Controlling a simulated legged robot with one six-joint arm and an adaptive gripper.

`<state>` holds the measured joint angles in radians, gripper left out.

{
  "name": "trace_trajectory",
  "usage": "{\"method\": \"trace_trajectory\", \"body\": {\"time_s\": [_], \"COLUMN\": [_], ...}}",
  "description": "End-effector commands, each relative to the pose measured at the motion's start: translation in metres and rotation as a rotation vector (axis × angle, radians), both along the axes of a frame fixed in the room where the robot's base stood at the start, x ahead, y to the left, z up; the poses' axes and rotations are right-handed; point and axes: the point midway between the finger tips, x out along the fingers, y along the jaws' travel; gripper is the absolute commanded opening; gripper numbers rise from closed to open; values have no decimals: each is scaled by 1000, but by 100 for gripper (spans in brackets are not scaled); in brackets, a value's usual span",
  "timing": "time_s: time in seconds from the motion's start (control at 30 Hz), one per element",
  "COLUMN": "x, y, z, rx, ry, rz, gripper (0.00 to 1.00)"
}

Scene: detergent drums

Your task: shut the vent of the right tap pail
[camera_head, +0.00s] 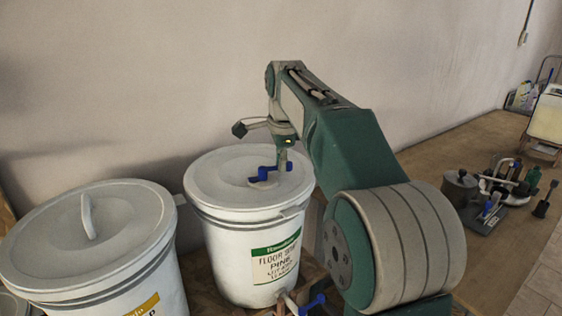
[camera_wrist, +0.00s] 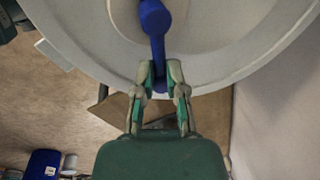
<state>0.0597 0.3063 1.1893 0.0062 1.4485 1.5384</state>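The right tap pail (camera_head: 235,238) is a white drum with a green-banded floor soap label and a pale lid (camera_head: 225,180). A blue vent lever (camera_head: 263,173) sits on the lid near its middle. In the wrist view the vent lever (camera_wrist: 156,20) runs from a round knob down between my fingers. My gripper (camera_head: 282,162) is over the lid, pointing down at the lever. In the wrist view my gripper (camera_wrist: 160,73) has a finger against each side of the lever's end, shut on it. The vent opening itself is hidden.
Another white pail (camera_head: 85,245) with a raised lid handle stands close on the left. A blue tap handle (camera_head: 312,305) shows low at the right pail's front. A pot (camera_head: 460,188) and several small tools lie on the bench at right. A wall is close behind.

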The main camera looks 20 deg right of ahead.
Motion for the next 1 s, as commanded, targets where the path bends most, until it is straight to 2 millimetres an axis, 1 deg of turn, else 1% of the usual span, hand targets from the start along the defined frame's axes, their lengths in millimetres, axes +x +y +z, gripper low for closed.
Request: {"method": "trace_trajectory", "body": {"time_s": [0.27,0.37,0.6,0.7,0.8,1.0], "x": [1,4,13,15,16,16], "y": [0,0,0,1,1,1], "z": [-1,-2,-2,-2,-2,-2], "rx": [0,2,1,1,2,1], "ry": [2,3,2,2,2,1], "rz": [13,64,264,322,352,359], "gripper": [0,0,0,0,0,0]}}
